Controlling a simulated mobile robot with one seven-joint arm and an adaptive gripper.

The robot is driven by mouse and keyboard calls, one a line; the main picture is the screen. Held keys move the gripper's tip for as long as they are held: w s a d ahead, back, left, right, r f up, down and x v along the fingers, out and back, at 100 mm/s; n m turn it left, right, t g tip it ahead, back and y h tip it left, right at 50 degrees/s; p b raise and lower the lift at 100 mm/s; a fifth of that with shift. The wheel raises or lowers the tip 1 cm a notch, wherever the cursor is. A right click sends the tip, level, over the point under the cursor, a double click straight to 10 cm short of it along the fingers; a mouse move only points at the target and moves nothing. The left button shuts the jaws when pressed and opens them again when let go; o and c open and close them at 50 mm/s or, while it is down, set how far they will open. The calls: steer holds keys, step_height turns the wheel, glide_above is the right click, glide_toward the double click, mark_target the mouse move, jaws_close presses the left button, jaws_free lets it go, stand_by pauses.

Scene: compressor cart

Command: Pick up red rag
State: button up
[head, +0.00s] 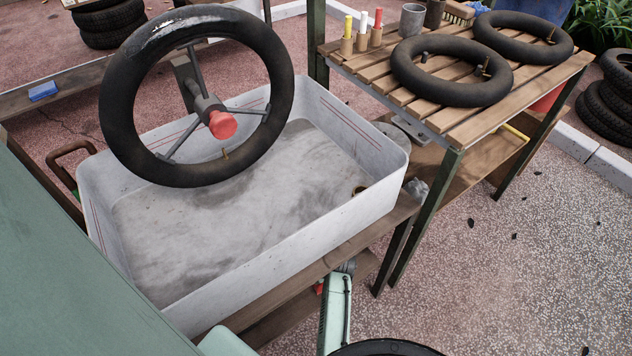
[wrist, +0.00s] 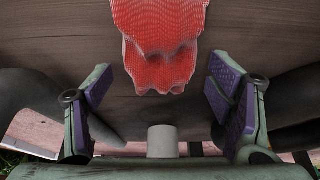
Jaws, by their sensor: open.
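The red rag (wrist: 160,40) shows in the wrist view as a bunched, ribbed cloth at the top middle, against a brown wooden surface (wrist: 60,35). My gripper (wrist: 160,84) is open, with one purple-padded finger on each side. The rag's lower end lies in the gap between the fingers in the picture, and neither finger touches it. Its upper part is cut off by the frame edge. In the head view I cannot make out the rag for certain, and my gripper is not seen there.
A pale cylinder (wrist: 162,141) stands low between the fingers, with dark rounded shapes at both sides. In the head view, a grey-white tub (head: 250,260) sits under an upright tyre (head: 120,110). A slatted bench (head: 470,125) holds two inner tubes (head: 425,82). Speckled floor at right is mostly clear.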

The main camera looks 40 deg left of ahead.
steer(key=shift+c, duration=0.2)
steer(key=c, duration=1.2)
